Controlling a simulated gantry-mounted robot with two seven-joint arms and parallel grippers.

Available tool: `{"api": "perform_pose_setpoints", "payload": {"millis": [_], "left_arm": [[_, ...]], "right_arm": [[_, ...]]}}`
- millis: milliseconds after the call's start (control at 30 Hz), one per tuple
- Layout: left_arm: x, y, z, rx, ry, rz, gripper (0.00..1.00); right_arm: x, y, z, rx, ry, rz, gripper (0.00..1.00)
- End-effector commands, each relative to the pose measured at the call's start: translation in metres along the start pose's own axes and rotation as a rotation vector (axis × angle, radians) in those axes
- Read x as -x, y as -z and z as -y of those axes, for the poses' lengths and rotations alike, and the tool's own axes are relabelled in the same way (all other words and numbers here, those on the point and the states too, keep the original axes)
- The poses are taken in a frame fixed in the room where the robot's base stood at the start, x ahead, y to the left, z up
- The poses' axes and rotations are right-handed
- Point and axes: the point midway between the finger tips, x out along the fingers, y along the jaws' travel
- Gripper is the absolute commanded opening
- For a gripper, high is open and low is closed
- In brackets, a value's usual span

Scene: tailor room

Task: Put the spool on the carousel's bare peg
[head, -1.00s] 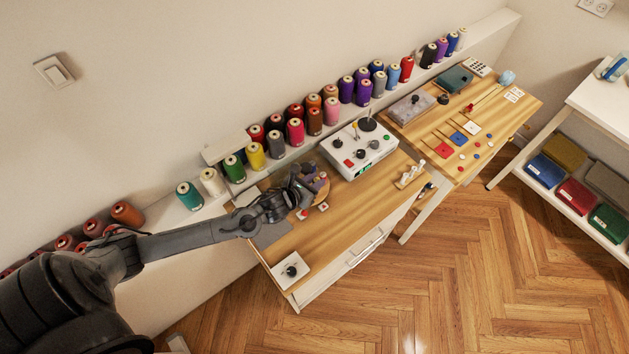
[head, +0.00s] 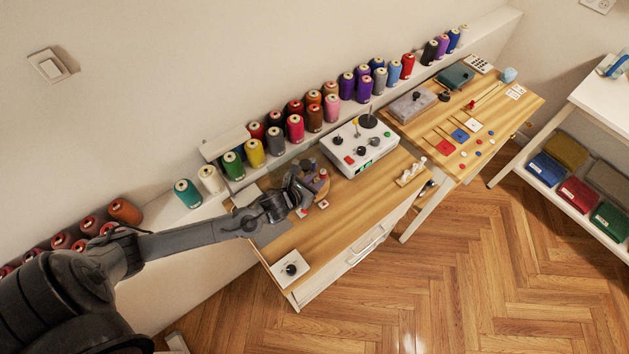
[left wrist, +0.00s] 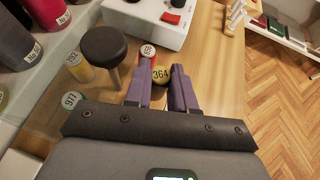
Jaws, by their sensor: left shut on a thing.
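My left gripper (left wrist: 160,88) is in the left wrist view, its purple fingers closed around a small spool (left wrist: 161,75) with a yellow top marked 364. The fingers and gripper body hide much of this spool. I cannot make out the bare peg. My right gripper is not in view.
A white control box (head: 358,147) stands close behind and right of the carousel. Large thread cones line the back shelf, including a yellow cone (head: 254,154). A black round-topped post (left wrist: 104,45) is left of the fingers.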

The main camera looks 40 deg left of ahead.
Motion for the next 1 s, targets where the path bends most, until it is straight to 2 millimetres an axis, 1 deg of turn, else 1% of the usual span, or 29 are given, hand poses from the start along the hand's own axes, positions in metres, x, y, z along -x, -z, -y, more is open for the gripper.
{"api": "perform_pose_setpoints", "payload": {"millis": [533, 1000], "left_arm": [[-0.007, 0.012, 0.000, -0.001, 0.000, 0.000, 0.00], [-0.007, 0.013, 0.000, -0.001, 0.000, 0.000, 0.00]], "right_arm": [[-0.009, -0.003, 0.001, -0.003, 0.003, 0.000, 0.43], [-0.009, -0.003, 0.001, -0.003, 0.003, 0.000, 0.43]]}}
